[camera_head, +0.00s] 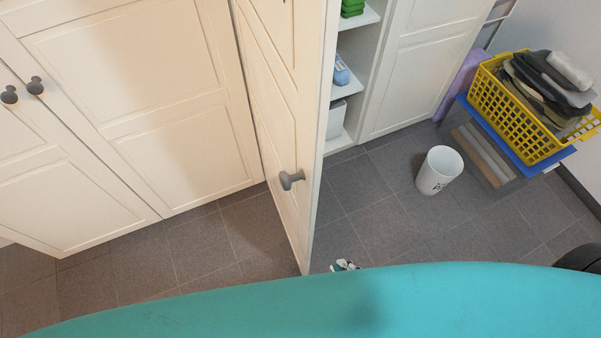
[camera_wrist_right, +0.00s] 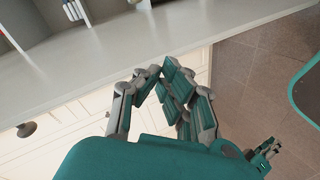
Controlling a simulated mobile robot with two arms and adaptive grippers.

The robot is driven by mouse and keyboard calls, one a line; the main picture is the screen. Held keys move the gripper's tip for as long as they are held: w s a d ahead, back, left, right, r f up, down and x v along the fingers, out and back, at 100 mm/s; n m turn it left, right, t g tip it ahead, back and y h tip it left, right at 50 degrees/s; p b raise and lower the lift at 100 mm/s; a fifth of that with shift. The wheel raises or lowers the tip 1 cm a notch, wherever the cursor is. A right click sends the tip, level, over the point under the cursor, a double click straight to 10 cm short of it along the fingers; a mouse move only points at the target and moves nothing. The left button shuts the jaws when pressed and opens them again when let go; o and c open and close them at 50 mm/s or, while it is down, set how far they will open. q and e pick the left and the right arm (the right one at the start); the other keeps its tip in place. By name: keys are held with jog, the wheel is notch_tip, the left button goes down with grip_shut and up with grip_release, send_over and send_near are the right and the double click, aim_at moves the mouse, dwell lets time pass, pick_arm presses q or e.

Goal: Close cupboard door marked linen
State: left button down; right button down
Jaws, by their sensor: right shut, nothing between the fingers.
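A white cupboard door (camera_head: 275,115) stands open in the head view, swung out from the cupboard front. A grey knob (camera_head: 290,180) is on its panelled face, and its free edge points towards me. No linen label is readable. Only a small part of my right gripper (camera_head: 344,265) shows in the head view, low and just right of the door's lower edge, above my teal body. In the right wrist view my right gripper (camera_wrist_right: 168,92) is shut and empty, in front of pale panelling with a knob (camera_wrist_right: 26,129).
Open shelves (camera_head: 346,90) with green and blue items lie right of the door. A white bin (camera_head: 438,170) stands on the tiled floor. A yellow basket (camera_head: 508,97) sits on a low rack at the right. Closed doors (camera_head: 130,65) are at the left.

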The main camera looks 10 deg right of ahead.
jog(key=a+r+n+t+y+p, duration=0.15)
jog(key=r+n, duration=0.25)
jog(key=r, duration=0.9)
jog(key=a+r+n+t+y+p, duration=0.1)
jog(key=a+r+n+y, duration=0.2)
jog(key=r, duration=1.1)
jog(key=w+a+n+p, duration=0.1)
jog(key=w+a+p, duration=0.3)
jog(key=w, duration=0.4)
jog(key=shift+w+a+p, duration=0.2)
jog(key=shift+a+p, duration=0.05)
jog(key=shift+p, duration=0.15)
jog(key=shift+d, duration=0.15)
